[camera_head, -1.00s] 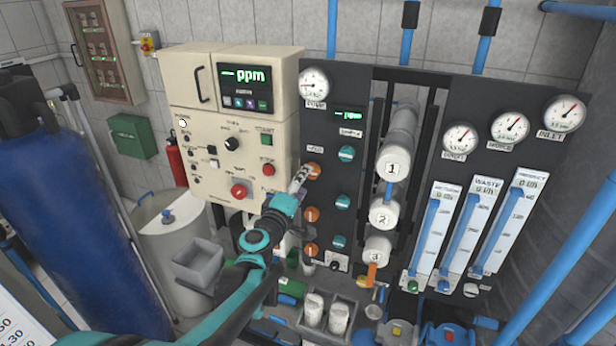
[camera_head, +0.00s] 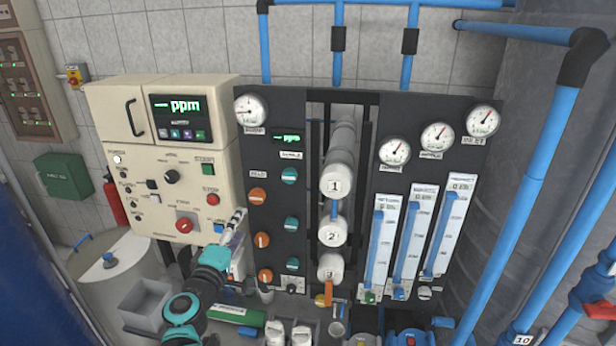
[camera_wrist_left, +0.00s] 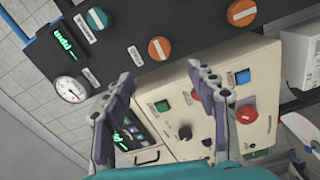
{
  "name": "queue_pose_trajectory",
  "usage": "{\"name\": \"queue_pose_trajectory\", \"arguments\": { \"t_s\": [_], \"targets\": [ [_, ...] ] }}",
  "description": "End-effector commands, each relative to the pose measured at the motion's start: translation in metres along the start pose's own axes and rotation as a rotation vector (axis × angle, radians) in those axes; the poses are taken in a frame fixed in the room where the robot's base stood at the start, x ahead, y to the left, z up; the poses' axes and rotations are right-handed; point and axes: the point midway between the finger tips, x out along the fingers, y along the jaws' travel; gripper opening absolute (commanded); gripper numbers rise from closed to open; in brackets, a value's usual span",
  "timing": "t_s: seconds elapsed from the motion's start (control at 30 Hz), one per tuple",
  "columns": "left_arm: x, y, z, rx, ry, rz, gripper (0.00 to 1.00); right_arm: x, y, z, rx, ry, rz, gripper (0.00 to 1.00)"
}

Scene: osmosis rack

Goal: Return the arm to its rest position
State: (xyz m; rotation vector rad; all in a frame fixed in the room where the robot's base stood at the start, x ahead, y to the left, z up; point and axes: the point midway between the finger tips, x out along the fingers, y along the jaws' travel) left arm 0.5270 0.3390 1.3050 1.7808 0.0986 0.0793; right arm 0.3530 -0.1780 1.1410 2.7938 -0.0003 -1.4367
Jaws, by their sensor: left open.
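My left arm rises from the bottom of the head view. Its gripper (camera_head: 234,222) is in front of the gap between the beige control box (camera_head: 140,225) and the dark valve panel (camera_head: 268,190). In the left wrist view the two fingers of my left gripper (camera_wrist_left: 160,95) stand wide apart with nothing between them. The beige box (camera_wrist_left: 175,85) lies beyond and between the fingers there. An orange knob (camera_wrist_left: 160,48) on the dark panel is just above the fingertips. My right gripper is not in view.
Membrane tubes (camera_head: 335,180), gauges and flow meters (camera_head: 405,250) fill the right of the rack. A grey bin (camera_head: 148,305) and a pale tank (camera_head: 115,270) stand at lower left. A green bottle (camera_head: 235,315) lies below the gripper. Blue pipes (camera_head: 525,210) run along the right.

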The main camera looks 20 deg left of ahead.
Motion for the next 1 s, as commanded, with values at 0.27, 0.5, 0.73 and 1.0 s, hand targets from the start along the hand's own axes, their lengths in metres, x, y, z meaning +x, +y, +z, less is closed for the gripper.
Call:
{"name": "queue_pose_trajectory", "arguments": {
  "t_s": [0.27, 0.5, 0.73, 1.0],
  "targets": [
    [-0.016, -0.026, 0.081, 0.218, -0.207, -0.063, 0.58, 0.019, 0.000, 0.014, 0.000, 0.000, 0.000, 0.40],
    [-0.097, -0.125, 0.200, 0.737, -0.627, -0.264, 0.58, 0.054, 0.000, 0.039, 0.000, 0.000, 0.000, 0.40],
    [-0.170, -0.207, 0.208, 1.152, -0.834, -0.474, 0.58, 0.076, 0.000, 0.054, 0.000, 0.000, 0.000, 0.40],
    [-0.191, -0.226, 0.194, 1.293, -0.869, -0.555, 0.58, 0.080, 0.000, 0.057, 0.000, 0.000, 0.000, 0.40]
  ]
}}
